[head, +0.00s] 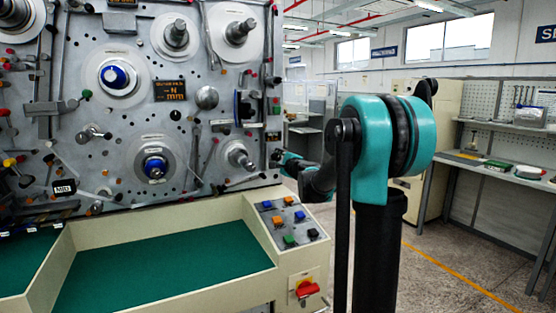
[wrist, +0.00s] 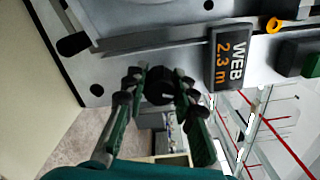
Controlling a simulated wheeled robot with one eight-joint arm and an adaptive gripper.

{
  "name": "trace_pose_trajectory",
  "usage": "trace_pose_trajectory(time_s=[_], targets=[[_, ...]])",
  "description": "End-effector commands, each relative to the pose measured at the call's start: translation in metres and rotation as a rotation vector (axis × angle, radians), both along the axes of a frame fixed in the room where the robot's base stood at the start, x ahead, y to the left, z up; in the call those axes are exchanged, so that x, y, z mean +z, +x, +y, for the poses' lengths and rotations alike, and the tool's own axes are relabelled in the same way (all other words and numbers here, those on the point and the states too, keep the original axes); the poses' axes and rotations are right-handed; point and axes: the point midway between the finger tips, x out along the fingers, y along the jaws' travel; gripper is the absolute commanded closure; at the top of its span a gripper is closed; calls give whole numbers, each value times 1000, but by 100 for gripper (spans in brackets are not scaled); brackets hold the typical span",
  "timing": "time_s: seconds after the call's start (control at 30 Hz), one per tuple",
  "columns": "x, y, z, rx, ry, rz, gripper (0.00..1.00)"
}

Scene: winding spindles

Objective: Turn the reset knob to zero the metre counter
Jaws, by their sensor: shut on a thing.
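The reset knob (wrist: 159,86) is a dark round knob at the edge of the grey machine panel, in the middle of the wrist view. My gripper (wrist: 158,92) is shut on it, with one finger on each side. The metre counter (wrist: 231,58) beside it is a dark box that reads "WEB 2.3 m" and appears turned sideways. In the head view my gripper (head: 279,156) is at the panel's right edge, just below the small dark counter (head: 273,136). The knob cannot be made out there.
The panel (head: 205,125) carries several spindles, pegs and levers. Below it are a green-lined tray (head: 160,270), a button box (head: 290,222) and a red switch (head: 306,289). A workbench (head: 500,172) stands at the right. Open floor lies between it and the machine.

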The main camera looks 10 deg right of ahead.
Motion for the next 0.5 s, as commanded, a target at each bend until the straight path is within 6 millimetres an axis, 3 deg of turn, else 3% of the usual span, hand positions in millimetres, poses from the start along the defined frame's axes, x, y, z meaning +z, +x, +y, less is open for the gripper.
trace_pose_trajectory(time_s=[0.23, 0.5], targets=[[0, 0, 0, 0, 284, 92, 97], [-1, 0, 0, 0, 420, 137, 97]])
